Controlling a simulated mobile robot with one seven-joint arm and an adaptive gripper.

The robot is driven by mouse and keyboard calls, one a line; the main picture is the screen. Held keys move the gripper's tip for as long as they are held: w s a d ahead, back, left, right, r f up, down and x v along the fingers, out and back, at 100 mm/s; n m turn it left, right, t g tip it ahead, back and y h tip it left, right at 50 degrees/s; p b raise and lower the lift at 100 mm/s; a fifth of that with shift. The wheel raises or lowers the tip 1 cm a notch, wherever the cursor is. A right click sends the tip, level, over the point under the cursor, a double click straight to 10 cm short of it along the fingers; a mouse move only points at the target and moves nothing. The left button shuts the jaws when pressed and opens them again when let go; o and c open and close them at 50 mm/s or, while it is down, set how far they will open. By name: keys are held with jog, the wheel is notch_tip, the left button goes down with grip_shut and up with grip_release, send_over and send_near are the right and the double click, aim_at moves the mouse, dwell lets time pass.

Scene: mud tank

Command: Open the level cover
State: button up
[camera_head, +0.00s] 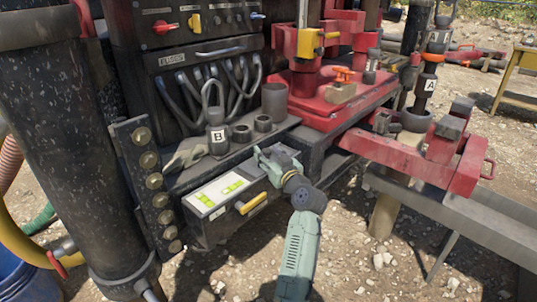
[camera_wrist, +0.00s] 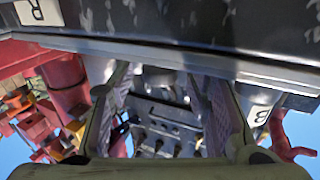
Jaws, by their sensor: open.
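A white level panel (camera_head: 222,192) with green vials lies on the front ledge of the dark machine in the head view. A yellow handle (camera_head: 252,203) sits at its front right side. I cannot tell which part is the cover or whether it is open. My gripper (camera_head: 268,158) is at the ledge edge, to the right of and above the panel in the picture. In the wrist view its two fingers (camera_wrist: 160,90) are spread with nothing visibly held between them. The panel and yellow handle cannot be made out in the wrist view.
A block marked B (camera_head: 217,138) and dark rings (camera_head: 263,124) stand on the ledge behind my gripper. Gravel lies below. A row of brass fittings (camera_head: 148,160) is left.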

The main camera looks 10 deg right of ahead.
jog(key=v, duration=1.2)
jog(key=shift+s+f, duration=0.1)
